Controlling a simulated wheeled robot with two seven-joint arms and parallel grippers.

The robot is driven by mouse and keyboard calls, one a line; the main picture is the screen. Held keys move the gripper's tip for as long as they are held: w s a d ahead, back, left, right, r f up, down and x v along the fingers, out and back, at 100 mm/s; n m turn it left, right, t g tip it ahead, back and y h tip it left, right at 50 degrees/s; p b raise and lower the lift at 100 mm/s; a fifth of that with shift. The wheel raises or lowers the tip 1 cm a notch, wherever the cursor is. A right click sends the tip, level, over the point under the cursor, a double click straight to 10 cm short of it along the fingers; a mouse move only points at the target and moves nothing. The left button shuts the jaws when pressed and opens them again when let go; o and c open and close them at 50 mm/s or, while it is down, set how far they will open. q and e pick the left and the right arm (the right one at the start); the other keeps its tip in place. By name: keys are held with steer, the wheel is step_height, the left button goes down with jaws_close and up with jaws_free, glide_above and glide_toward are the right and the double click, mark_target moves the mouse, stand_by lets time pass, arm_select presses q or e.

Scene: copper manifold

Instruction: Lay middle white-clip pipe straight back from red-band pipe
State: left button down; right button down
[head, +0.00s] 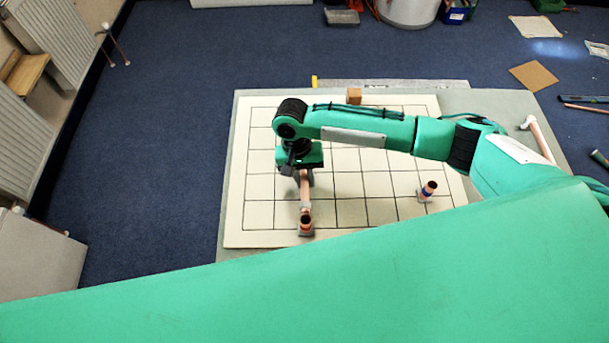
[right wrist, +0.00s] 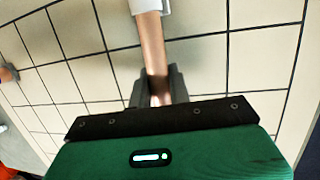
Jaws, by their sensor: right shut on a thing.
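My right gripper (head: 303,168) is shut on a copper pipe (head: 305,190), which also shows between the fingers in the right wrist view (right wrist: 154,50). The pipe runs from the gripper toward the near edge of the gridded board. A white clip (right wrist: 148,5) is on it, cut off by the top of the wrist view. An upright short copper pipe (head: 305,221) stands at the held pipe's near end; I cannot tell its band colour or whether they touch. The gripper hides the held pipe's far end. My left gripper is not in view.
A blue-banded upright pipe (head: 428,188) stands on the board (head: 262,213) to the right. Another copper pipe with a white end (head: 541,138) lies at the table's right. The board's left columns are clear.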

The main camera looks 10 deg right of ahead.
steer(key=shift+f, duration=0.4)
steer(key=c, duration=1.2)
jaws_free()
step_height(320, 180, up, 9)
steer(key=p, duration=1.1)
